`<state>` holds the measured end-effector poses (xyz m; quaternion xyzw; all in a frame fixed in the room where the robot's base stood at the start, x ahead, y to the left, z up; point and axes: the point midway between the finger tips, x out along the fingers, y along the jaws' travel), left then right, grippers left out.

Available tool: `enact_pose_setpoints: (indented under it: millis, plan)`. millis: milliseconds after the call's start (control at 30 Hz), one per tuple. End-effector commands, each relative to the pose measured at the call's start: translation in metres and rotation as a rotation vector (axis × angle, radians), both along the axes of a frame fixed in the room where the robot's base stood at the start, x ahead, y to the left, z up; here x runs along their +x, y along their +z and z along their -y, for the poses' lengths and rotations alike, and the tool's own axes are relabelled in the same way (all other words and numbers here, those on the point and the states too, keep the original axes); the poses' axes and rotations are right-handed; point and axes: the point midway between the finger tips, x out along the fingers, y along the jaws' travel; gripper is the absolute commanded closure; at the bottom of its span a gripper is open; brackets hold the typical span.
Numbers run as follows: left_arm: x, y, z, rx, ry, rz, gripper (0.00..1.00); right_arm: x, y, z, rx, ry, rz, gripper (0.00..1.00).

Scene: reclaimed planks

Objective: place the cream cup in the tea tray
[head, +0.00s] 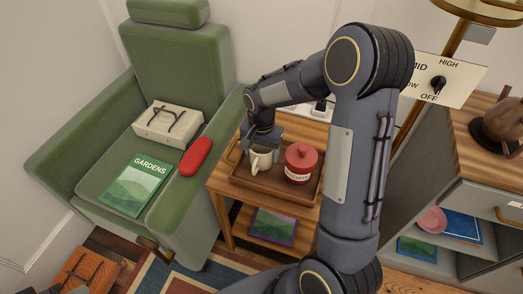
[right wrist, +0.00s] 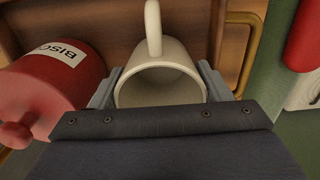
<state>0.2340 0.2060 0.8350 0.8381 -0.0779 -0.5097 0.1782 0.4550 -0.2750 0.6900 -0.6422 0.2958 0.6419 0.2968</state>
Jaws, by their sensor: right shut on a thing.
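The cream cup (head: 262,160) is at the left part of the wooden tea tray (head: 275,191). My right gripper (head: 262,146) reaches down from above and is shut on the cup. In the right wrist view the cup (right wrist: 160,83) sits between the two fingers (right wrist: 160,88), its mouth toward the camera and its handle at the top. The cup looks upright and within the tray's rim; I cannot tell whether its base touches the tray floor.
A red biscuit jar (head: 300,163) stands in the tray just right of the cup. The tray is on a slatted side table (head: 222,184). A green armchair (head: 90,165) holds a book (head: 137,184), a box (head: 170,124) and a red case (head: 196,157).

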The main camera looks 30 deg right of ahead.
Motion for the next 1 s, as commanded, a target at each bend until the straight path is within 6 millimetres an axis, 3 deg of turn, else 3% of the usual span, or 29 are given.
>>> enact_pose_setpoints:
  millis: [33,200,567,1000]
  plan:
    - [0.0,-0.001,0.0,0.0,0.0,0.0,1.0,0.0,-0.001,0.0,0.0,0.0,0.0,0.26]
    - [0.0,-0.001,0.0,0.0,0.0,0.0,1.0,0.0,-0.001,0.0,0.0,0.0,-0.001,0.07]
    - [0.0,0.004,0.0,0.0,0.0,0.0,1.0,0.0,0.007,0.0,0.0,0.0,0.001,0.07]
    - [0.0,0.021,0.0,0.0,0.0,0.0,1.0,0.0,0.095,0.0,0.0,0.001,0.003,0.07]
